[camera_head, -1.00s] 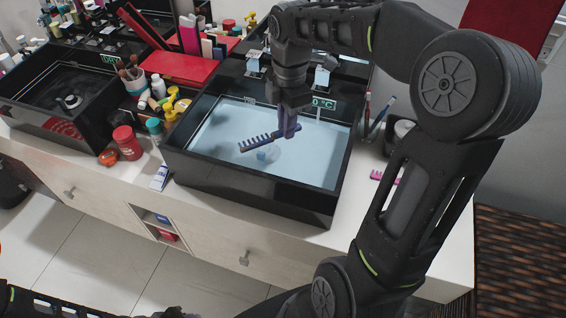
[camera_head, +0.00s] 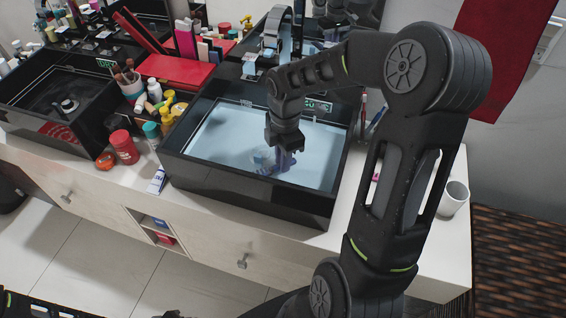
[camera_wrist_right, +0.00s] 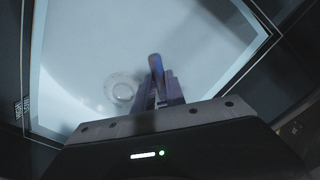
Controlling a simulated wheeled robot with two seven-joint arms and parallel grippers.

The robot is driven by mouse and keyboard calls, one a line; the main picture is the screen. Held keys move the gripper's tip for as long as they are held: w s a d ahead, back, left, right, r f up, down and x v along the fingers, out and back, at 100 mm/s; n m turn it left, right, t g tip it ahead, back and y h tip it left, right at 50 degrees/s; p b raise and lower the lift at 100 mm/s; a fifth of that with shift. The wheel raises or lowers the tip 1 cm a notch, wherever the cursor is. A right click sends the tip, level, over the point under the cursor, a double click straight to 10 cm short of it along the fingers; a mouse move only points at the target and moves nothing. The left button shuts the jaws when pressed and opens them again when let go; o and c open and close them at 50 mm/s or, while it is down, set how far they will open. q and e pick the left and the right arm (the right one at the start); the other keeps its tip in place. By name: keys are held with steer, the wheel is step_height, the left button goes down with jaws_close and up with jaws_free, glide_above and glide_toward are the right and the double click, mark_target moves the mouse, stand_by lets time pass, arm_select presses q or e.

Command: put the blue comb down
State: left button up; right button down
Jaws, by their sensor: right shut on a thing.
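The blue comb (camera_wrist_right: 156,66) is between the fingers of my right gripper (camera_wrist_right: 160,88) in the right wrist view, seen nearly end-on. In the head view my right gripper (camera_head: 284,158) points down inside the right black sink (camera_head: 245,192), over its pale basin floor near the round drain. The comb is small and hard to make out there; I cannot tell whether it touches the floor. The drain (camera_wrist_right: 121,90) shows left of the comb in the wrist view. My left gripper is not in view.
The sink's dark walls surround my right gripper. A white cup (camera_head: 454,198) stands on the counter at right. A second black sink (camera_head: 60,125) is further left.

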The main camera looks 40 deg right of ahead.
steer(key=shift+f, duration=0.9)
steer(key=shift+f, duration=0.15)
steer(key=c, duration=1.4)
jaws_free()
steer(key=shift+r, duration=0.3)
steer(key=r, duration=1.2)
steer(key=shift+d, duration=0.25)
